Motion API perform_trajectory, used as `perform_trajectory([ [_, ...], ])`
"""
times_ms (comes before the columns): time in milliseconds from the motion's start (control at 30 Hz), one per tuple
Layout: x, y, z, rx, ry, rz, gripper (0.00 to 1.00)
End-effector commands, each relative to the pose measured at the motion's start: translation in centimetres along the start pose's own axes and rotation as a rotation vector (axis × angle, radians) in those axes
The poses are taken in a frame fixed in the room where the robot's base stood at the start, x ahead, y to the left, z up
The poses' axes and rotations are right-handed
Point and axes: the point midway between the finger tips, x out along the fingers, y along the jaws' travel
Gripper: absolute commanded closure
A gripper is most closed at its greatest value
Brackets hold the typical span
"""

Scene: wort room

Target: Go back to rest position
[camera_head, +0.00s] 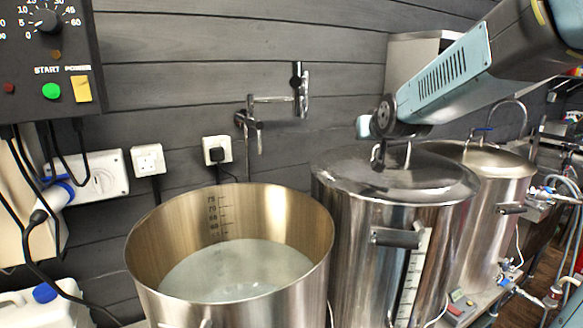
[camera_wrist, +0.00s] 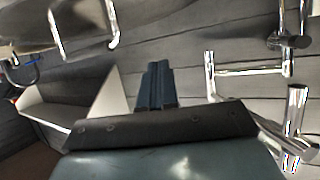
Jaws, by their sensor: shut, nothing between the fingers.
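In the wrist view my gripper (camera_wrist: 157,85) shows as two dark fingers pressed together, with nothing held between them. In the head view my pale blue arm comes in from the upper right, and its end is above or in front of the lidded steel pot (camera_head: 395,225). The fingers are hard to make out there. I cannot tell whether a dark part near the lid's handle belongs to my gripper or to the lid. In the wrist view the fingers point toward the dark plank wall (camera_wrist: 180,35).
An open steel pot (camera_head: 150,255) holding cloudy liquid stands left of the lidded pot. Another steel pot (camera_head: 495,205) stands to the right. A jointed wall tap (camera_head: 270,100) sticks out behind. A control box (camera_head: 45,60), sockets (camera_head: 148,160) and hanging cables are at the left.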

Motion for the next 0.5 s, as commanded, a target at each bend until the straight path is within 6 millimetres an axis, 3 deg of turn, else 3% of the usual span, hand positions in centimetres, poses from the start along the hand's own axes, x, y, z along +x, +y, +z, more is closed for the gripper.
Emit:
perform_trajectory([
  [500, -14.3, 1.7, 9.8, 0.019, -0.380, 0.032, 1.00],
])
